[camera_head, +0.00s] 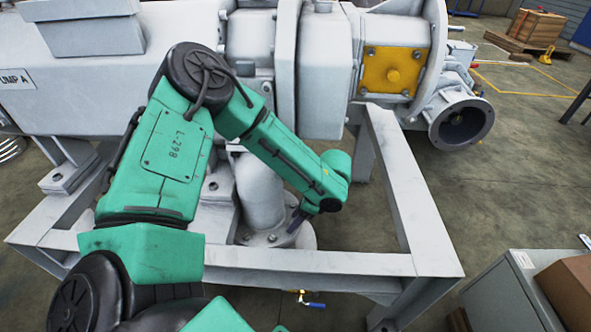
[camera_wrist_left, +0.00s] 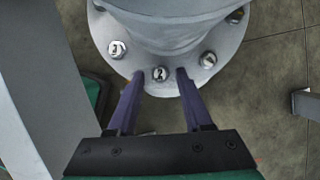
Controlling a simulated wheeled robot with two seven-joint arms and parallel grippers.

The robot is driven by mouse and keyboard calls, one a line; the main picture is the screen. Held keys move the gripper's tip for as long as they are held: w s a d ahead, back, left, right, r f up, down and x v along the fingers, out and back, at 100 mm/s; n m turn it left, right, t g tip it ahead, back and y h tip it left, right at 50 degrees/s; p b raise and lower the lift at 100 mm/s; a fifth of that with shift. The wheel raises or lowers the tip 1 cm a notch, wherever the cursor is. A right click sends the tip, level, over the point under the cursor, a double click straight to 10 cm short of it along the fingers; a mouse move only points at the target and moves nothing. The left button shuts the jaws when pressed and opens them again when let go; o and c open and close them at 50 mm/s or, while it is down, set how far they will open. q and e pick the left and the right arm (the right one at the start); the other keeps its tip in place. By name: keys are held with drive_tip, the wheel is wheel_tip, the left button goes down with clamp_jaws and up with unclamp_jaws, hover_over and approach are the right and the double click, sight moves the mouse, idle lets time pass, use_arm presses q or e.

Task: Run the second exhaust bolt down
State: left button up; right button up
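In the left wrist view, the bolt marked 2 (camera_wrist_left: 159,73) sits near the rim of the round grey flange (camera_wrist_left: 150,88) at the foot of the exhaust pipe (camera_wrist_left: 175,30). My left gripper (camera_wrist_left: 160,78) is open, with its two purple fingers apart and one tip on each side of this bolt. I see gaps between the tips and the bolt head. In the head view, my left gripper (camera_head: 294,224) points down at the flange (camera_head: 305,241) beside the pipe (camera_head: 258,190), and the bolt at its tips cannot be made out. My right gripper is not in view.
Other bolts sit on the flange: a marked one (camera_wrist_left: 117,49) to the left and one (camera_wrist_left: 208,59) to the right. A grey frame (camera_head: 400,190) surrounds the pipe foot. The pump housing (camera_head: 100,85) stands behind. A grey cabinet (camera_head: 497,295) stands at lower right.

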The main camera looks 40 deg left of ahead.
use_arm(q)
clamp_jaws()
drive_tip(key=shift+m, duration=0.4)
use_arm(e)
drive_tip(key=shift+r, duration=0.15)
use_arm(q)
drive_tip(key=shift+s+r+m+t+p, duration=0.15)
drive_tip(key=shift+m+t+p, duration=0.35)
drive_tip(key=shift+m, duration=0.4)
drive_tip(key=m+t, duration=0.1)
drive_tip(key=m, duration=0.1)
drive_tip(key=shift+s+m+p, duration=0.1)
drive_tip(key=shift+m+p, duration=0.2)
drive_tip(key=shift+p, duration=0.05)
drive_tip(key=m+t, duration=0.1)
drive_tip(key=m, duration=0.1)
drive_tip(key=shift+s+m, duration=0.1)
drive_tip(key=shift+m, duration=0.3)
drive_tip(key=m, duration=0.2)
drive_tip(key=m+t+p, duration=0.1)
drive_tip(key=m, duration=0.1)
drive_tip(key=shift+s+t+h, duration=0.2)
drive_tip(key=shift+t+h, duration=0.1)
drive_tip(key=shift+a+m+t+h, duration=0.15)
drive_tip(key=shift+m+t+h, duration=0.15)
drive_tip(key=shift+m, duration=0.9)
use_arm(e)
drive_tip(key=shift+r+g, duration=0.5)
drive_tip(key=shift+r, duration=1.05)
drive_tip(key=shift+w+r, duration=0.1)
